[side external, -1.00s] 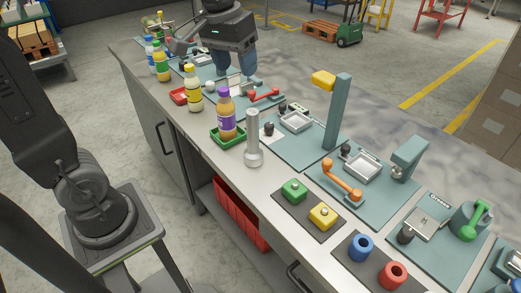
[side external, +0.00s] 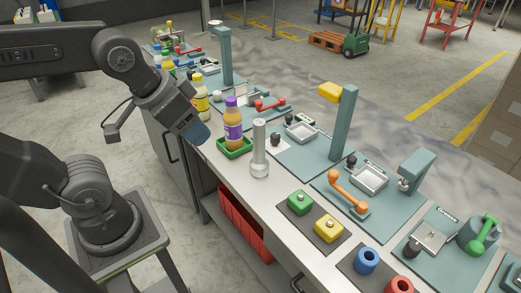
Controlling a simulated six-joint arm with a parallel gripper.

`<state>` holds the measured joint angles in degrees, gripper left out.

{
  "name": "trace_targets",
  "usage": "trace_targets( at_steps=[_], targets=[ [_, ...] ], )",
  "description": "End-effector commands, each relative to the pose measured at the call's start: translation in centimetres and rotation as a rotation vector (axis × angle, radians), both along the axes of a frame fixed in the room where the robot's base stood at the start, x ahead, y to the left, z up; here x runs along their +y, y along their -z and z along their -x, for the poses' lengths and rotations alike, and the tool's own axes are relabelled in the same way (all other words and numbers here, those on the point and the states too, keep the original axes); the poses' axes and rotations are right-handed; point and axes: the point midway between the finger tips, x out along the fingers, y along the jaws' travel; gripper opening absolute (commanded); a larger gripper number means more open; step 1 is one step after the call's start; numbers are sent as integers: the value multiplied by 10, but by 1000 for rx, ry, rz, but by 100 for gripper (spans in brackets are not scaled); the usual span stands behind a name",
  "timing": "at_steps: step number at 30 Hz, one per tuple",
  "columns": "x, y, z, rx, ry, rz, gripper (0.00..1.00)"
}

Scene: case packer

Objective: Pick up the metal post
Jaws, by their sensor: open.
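The metal post (side external: 259,150) is a silver-grey cylinder with a wider round foot. It stands upright near the bench's front edge, just right of a purple-capped bottle (side external: 234,128) in a green tray (side external: 228,153). My gripper (side external: 199,134), with blue fingertips, is to the left of the post and apart from it, with the bottle between them in the picture. It is tilted down to the right and holds nothing that I can see. The gap between its fingers is hard to make out from this side.
Yellow-capped bottle (side external: 199,103) stands behind my gripper. Right of the post are a green block (side external: 300,202), a yellow block (side external: 329,228), a blue ring (side external: 367,260) and a red ring (side external: 401,288). A tall teal column (side external: 343,128) rises behind. A strip of bare bench (side external: 262,190) lies before the post.

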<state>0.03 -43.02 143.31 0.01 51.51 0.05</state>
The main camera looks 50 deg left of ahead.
Motion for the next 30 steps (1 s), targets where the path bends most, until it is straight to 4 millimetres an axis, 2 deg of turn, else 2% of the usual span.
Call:
trace_targets(
  at_steps=[7, 9, 19, 23, 30],
  targets=[
    [0, 0, 0, 1, -1, 0, 58],
    [0, 0, 0, 1, -1, 0, 64],
    [1, -3, -6, 12, -28, 5, 64],
    [5, -10, -29, 54, -148, 22, 64],
    [13, -15, -102, 113, -505, 38, 64]
  ],
)
